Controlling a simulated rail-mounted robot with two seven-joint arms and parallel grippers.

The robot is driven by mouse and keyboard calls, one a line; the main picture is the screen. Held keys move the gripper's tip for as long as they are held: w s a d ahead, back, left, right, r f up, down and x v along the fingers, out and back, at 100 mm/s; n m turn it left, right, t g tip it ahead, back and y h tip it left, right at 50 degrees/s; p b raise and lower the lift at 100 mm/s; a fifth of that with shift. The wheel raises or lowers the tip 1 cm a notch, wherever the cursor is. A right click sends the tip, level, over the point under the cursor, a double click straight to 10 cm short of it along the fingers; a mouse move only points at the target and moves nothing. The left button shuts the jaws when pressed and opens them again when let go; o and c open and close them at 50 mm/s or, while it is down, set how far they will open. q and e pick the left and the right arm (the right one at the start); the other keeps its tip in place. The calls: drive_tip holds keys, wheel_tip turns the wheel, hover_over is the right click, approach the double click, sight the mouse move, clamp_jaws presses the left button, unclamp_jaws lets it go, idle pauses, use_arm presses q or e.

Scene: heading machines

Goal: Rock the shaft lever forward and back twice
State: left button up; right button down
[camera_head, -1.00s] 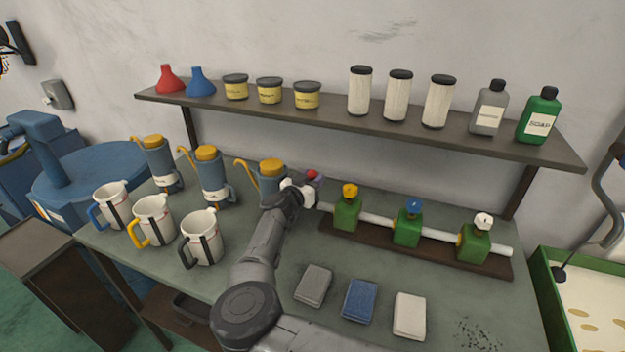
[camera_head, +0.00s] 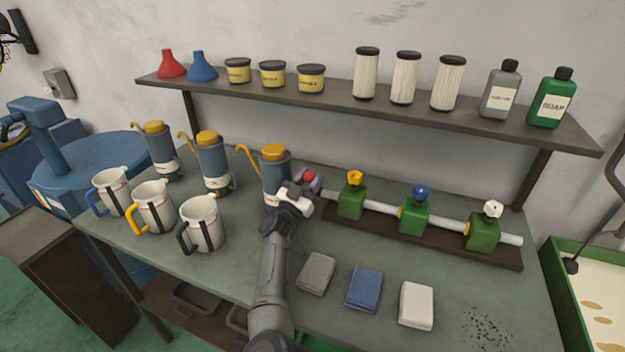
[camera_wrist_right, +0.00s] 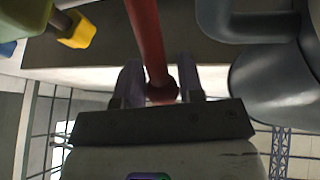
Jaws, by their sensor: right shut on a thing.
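The red shaft lever (camera_wrist_right: 147,40) shows in the right wrist view as a red rod with a rounded lower end between two purple fingers. In the head view only its red knob (camera_head: 308,176) shows, beside the third blue canister. My right gripper (camera_head: 312,183) is shut on the lever at the left end of the valve row. The gripper also shows in the wrist view (camera_wrist_right: 161,88). The lever's base is hidden behind my gripper in the head view. My left gripper is not in view.
A blue canister (camera_head: 276,173) with a yellow lid stands close left of my gripper. A green valve with a yellow knob (camera_head: 354,178) is close right. Pitchers (camera_head: 205,228) stand at left. Folded cloths (camera_head: 364,288) lie in front. A loaded shelf (camera_head: 330,100) runs above.

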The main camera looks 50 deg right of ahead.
drive_tip(key=shift+a+f, duration=0.1)
drive_tip(key=c, duration=1.1)
unclamp_jaws()
drive_tip(key=shift+o, duration=0.2)
drive_tip(key=shift+r, duration=0.4)
drive_tip(key=r, duration=0.1)
drive_tip(key=r+p, duration=0.1)
drive_tip(key=r, duration=0.2)
drive_tip(key=shift+s+p, duration=0.3)
drive_tip(key=shift+p, duration=0.05)
drive_tip(key=s+d+r+p, duration=0.2)
drive_tip(key=s+r, duration=0.4)
drive_tip(key=s, duration=0.4)
drive_tip(key=shift+s+d+p, duration=0.3)
drive_tip(key=shift+d+p, duration=0.1)
drive_tip(key=shift+d, duration=0.3)
